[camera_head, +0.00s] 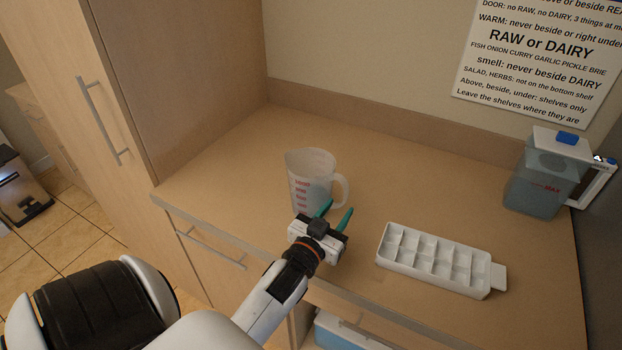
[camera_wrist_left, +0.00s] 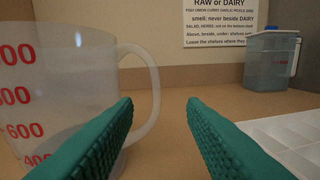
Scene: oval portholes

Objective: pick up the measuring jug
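The measuring jug (camera_head: 306,183) is a translucent jug with red markings, standing upright on the wooden counter in the head view. Its handle points right. In the left wrist view the jug (camera_wrist_left: 60,80) fills the left side, with the handle curving toward the middle. My left gripper (camera_head: 336,213) is open, with green fingers, just in front of and to the right of the jug. In the left wrist view the left gripper (camera_wrist_left: 160,135) has nothing between its fingers; the left finger overlaps the jug's handle side. Whether it touches cannot be told. My right gripper is not in view.
A white ice cube tray (camera_head: 437,262) lies on the counter to the right. A lidded water pitcher (camera_head: 545,180) stands at the far right. A tall cabinet (camera_head: 185,80) borders the counter on the left. The counter behind the jug is clear.

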